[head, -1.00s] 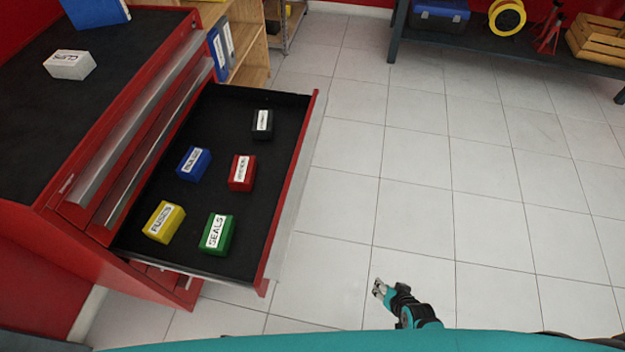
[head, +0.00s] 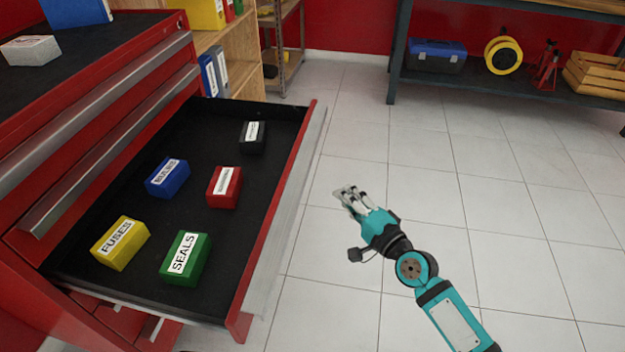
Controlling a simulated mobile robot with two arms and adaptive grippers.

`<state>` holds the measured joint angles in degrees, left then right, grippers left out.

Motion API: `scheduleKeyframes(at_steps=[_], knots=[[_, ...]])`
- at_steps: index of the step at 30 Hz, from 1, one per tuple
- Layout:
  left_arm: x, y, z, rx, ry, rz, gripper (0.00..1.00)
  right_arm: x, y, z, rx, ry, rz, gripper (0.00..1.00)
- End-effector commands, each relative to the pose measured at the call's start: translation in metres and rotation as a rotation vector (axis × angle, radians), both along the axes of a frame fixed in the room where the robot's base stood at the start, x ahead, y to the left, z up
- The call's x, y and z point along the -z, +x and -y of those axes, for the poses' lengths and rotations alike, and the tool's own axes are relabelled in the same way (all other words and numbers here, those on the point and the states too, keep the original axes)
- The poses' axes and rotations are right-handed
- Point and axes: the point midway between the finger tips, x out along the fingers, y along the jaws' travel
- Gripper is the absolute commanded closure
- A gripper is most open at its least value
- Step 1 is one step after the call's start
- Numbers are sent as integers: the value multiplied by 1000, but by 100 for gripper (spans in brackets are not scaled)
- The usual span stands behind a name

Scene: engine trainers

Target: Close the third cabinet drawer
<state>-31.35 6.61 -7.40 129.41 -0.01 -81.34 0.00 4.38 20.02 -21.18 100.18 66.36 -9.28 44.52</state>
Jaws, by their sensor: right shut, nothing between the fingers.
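The open drawer (head: 272,222) of the red tool cabinet (head: 105,82) is pulled far out over the floor. It is the third front from the top that I can see. Its black bed holds a yellow FUSES box (head: 120,243), a green SEALS box (head: 186,258), a blue box (head: 168,178), a red box (head: 224,187) and a black box (head: 252,137). My right gripper (head: 348,194) is shut and empty, to the right of the drawer's front and apart from it. My left gripper is not in view.
Two drawers above the open one are shut. A wooden shelf (head: 240,50) with binders stands behind the cabinet. A dark workbench (head: 397,70) with a blue toolbox (head: 436,56) is at the back right. The tiled floor (head: 500,230) on the right is clear.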

Motion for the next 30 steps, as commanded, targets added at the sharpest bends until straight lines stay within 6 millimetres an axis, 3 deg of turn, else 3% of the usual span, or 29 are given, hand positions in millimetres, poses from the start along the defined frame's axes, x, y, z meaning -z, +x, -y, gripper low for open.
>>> scheduleKeyframes(at_steps=[9, 18, 30], knots=[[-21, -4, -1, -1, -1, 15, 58, 0, 60, -35, 0, 0, 1, 100], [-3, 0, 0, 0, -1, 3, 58, 0, 68, -69, 1, -1, 0, 100], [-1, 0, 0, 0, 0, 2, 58, 1, 68, -72, 1, -2, 0, 100]])
